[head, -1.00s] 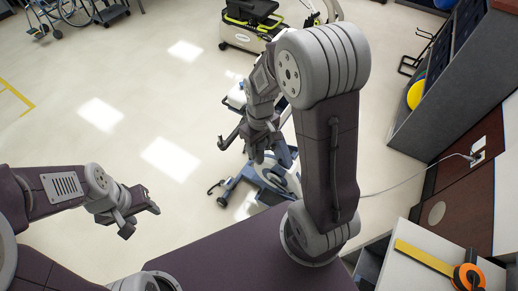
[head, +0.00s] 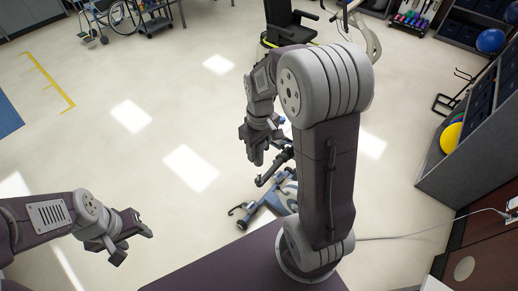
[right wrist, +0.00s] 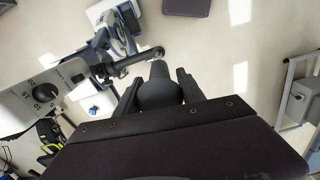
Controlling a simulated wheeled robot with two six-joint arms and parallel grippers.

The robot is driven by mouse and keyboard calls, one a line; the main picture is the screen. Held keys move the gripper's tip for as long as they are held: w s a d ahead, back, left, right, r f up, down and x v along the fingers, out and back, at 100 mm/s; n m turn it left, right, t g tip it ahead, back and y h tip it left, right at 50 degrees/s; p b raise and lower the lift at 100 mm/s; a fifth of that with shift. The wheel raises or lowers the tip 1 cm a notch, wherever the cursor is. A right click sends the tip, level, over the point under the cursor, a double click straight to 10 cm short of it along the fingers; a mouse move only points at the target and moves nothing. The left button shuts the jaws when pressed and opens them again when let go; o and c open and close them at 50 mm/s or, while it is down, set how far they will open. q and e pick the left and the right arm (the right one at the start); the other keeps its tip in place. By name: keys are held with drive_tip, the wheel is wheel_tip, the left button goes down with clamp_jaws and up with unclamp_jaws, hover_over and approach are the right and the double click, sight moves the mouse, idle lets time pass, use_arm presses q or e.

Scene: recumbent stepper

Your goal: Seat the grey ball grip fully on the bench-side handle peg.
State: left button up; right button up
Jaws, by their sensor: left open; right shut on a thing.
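In the right wrist view my right gripper (right wrist: 160,88) is shut on the dark grey ball grip (right wrist: 158,92), whose narrower neck points up the picture. A dark handle bar (right wrist: 133,62) with a rounded end, likely the handle peg, lies just beyond the neck; I cannot tell whether they touch. In the head view my right gripper (head: 256,154) is beside a black handle (head: 272,168) above the blue stepper frame (head: 262,205). The grip cannot be made out there. My left gripper (head: 133,236) is open and empty over bare floor at lower left.
A white panel with a numbered dial (right wrist: 42,97) is at the left in the right wrist view. A wheelchair (head: 110,18) is at the far left. Floor between is clear.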

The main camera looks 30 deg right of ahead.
sight(259, 159)
drive_tip(key=shift+w+a+f, duration=0.1)
drive_tip(key=shift+w+f, duration=0.05)
drive_tip(key=shift+f, duration=0.3)
drive_tip(key=shift+f+b, duration=0.25)
drive_tip(key=shift+b, duration=0.25)
drive_tip(key=shift+s+d+f+b, duration=0.25)
drive_tip(key=shift+s+f+b, duration=0.2)
drive_tip(key=shift+f+b, duration=0.25)
drive_tip(key=shift+w+a+f+b, duration=0.1)
drive_tip(key=shift+w+f+b, duration=0.05)
drive_tip(key=shift+f+b, duration=0.4)
drive_tip(key=shift+w+a+f+b, duration=0.1)
drive_tip(key=shift+w+f+b, duration=0.05)
drive_tip(key=shift+f+b, duration=0.35)
drive_tip(key=o, duration=0.9)
drive_tip(key=shift+d+f, duration=0.1)
drive_tip(key=shift+s+r, duration=0.2)
clamp_jaws()
drive_tip(key=shift+w, duration=0.1)
drive_tip(key=shift+f, duration=0.4)
